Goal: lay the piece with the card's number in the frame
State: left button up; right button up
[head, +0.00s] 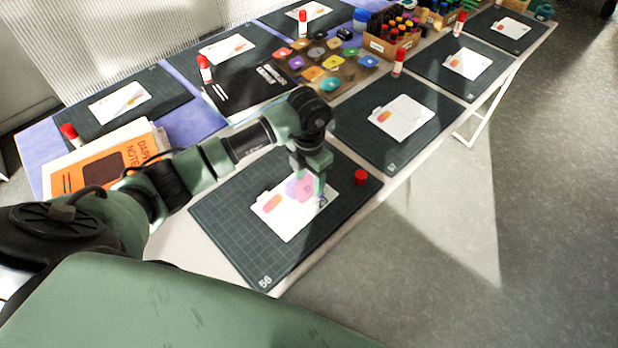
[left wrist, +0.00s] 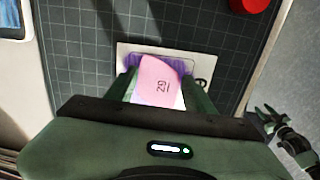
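A white card (head: 283,222) lies on the nearest dark cutting mat (head: 235,228), with an orange-red shape on its left part and a small dark mark near its right edge. My left gripper (head: 312,188) is over the card, pointing down. In the left wrist view its fingers (left wrist: 160,88) are shut on a pink piece (left wrist: 158,72), which bears a small underlined number, perhaps 20. Purple (left wrist: 130,62) shows on the card around the piece. I cannot tell whether the piece touches the card. My right gripper (left wrist: 268,112) shows small over the floor, empty, its fingers apart.
A red cap (head: 361,177) stands on the mat right of the card. An orange notebook (head: 85,175) and a black folder (head: 245,88) lie on the table.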

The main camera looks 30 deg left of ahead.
pick_arm(q)
jog(key=o, duration=0.3)
jog(key=shift+r, duration=0.15)
notch_tip(320, 180, up, 8)
jog(key=b, duration=0.1)
jog(key=shift+f, duration=0.2)
dwell(0.4)
